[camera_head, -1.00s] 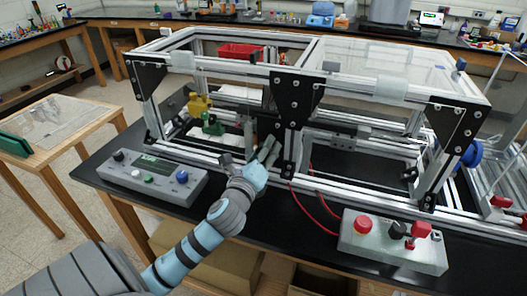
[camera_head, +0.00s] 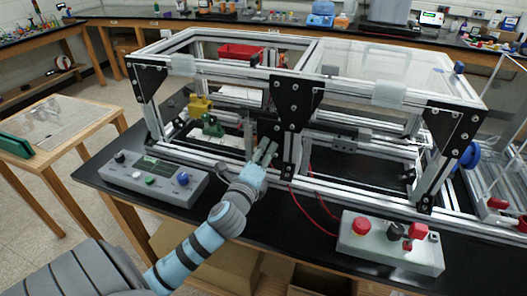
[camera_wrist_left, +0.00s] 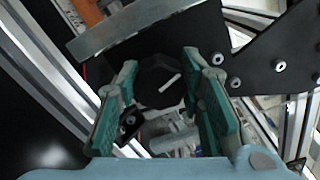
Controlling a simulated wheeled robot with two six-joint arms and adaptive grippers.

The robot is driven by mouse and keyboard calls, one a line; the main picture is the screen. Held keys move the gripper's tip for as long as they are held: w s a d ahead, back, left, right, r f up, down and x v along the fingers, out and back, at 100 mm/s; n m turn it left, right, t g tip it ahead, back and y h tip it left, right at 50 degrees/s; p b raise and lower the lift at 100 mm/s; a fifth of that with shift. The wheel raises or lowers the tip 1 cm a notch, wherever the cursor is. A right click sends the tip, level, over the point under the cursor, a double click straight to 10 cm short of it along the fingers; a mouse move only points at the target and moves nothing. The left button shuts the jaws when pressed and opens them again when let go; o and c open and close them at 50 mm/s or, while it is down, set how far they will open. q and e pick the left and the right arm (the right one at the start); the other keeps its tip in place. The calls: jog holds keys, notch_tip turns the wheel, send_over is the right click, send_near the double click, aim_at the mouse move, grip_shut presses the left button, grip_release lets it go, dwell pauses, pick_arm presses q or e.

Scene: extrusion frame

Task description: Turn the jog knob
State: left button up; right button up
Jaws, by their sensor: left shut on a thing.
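The jog knob (camera_wrist_left: 154,82) is dark, with a pale slanted mark on its face, and sits between my left fingers in the left wrist view. My left gripper (camera_wrist_left: 162,100) is shut on it, with a green finger pad on each side. In the head view my left gripper (camera_head: 267,153) reaches the front of the extrusion frame (camera_head: 227,163), left of its middle black bracket plate. The knob cannot be made out there. My right gripper is not in view.
A grey control box (camera_head: 195,190) with a small display and coloured knobs stands left of my left arm. Another box (camera_head: 365,245) with red buttons stands at the right, with red cables behind it. Black bracket plates (camera_head: 294,98) are close to the gripper.

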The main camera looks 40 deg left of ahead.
pick_arm(q)
jog(key=n, duration=0.3)
jog(key=shift+f+n, duration=0.1)
jog(key=shift+n, duration=0.3)
jog(key=n, duration=0.4)
jog(key=shift+f, duration=0.1)
jog(key=shift+n, duration=0.3)
jog(key=o, duration=1.2)
jog(key=shift+c, duration=0.2)
jog(key=v, duration=1.2)
